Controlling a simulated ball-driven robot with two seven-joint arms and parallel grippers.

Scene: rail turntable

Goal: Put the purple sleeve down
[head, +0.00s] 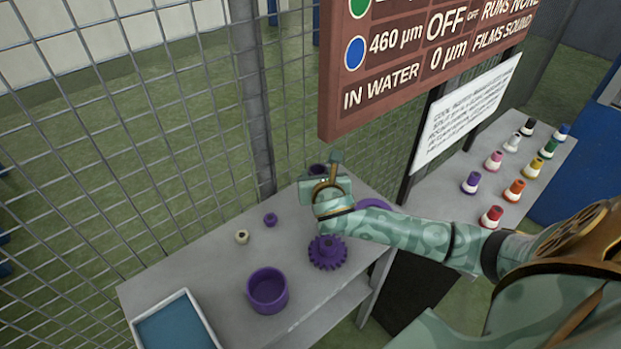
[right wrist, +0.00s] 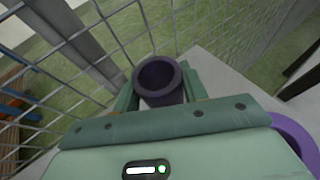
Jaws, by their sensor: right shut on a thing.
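The purple sleeve (right wrist: 160,80) is a dark, hollow cylinder between my right gripper's fingers (right wrist: 158,95) in the right wrist view, its open end facing the camera. In the head view only a dark purple bit of the sleeve (head: 317,170) shows behind my right gripper (head: 325,180). That gripper is shut on it near the back corner of the grey table (head: 215,272). I cannot tell whether the sleeve touches the tabletop. My left gripper is not in view.
On the table are a purple gear (head: 327,253), a purple cup (head: 267,291), a small purple piece (head: 270,220), a cream nut (head: 241,237) and a blue-filled tray (head: 175,328). A purple ring (head: 374,204) lies behind my arm. Wire fence (head: 190,130) and sign (head: 420,60) stand behind.

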